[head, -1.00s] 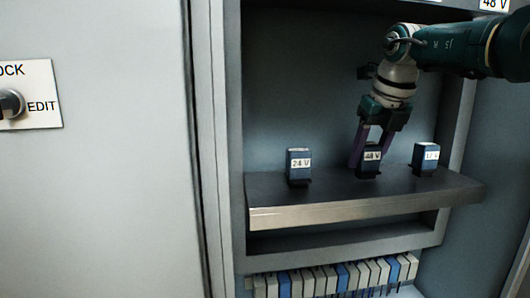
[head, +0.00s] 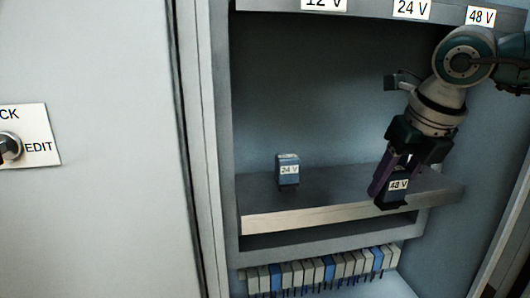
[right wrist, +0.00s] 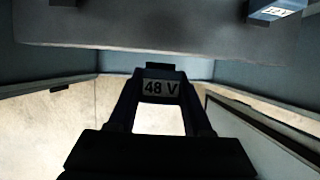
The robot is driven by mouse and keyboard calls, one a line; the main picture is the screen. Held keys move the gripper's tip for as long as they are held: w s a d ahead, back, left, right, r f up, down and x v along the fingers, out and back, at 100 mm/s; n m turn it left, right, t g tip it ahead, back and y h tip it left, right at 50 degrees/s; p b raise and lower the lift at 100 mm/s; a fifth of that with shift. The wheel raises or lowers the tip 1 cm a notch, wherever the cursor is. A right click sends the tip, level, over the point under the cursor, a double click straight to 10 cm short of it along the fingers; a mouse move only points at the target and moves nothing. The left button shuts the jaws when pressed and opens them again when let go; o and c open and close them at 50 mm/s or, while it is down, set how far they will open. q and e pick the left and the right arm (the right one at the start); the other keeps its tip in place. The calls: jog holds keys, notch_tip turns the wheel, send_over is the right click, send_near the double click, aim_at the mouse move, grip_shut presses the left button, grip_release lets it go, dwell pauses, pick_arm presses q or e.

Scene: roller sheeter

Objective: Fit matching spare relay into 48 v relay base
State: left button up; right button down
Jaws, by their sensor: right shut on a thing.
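My right gripper (head: 392,190) is shut on the dark blue relay (head: 398,198) with a 48 V label. It holds the relay in front of the metal shelf's right part, apart from the shelf top. In the right wrist view the 48 V relay (right wrist: 160,86) sits between both fingers, label facing the camera. A 48 V label (head: 481,16) is on the panel strip at the top right of the head view. The relay base itself is not visible. My left gripper is not in view.
A blue 24 V relay (head: 288,170) stands on the metal shelf (head: 300,219). Another blue relay (right wrist: 272,9) shows at the wrist view's top right; the arm hides it in the head view. Terminal blocks (head: 318,272) line up below. A key switch (head: 8,148) is at left.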

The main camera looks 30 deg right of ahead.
jog(key=s+a+r+p, duration=0.2)
jog(key=s+r, duration=0.1)
jog(key=s, duration=0.2)
jog(key=shift+s, duration=0.4)
dwell(0.5)
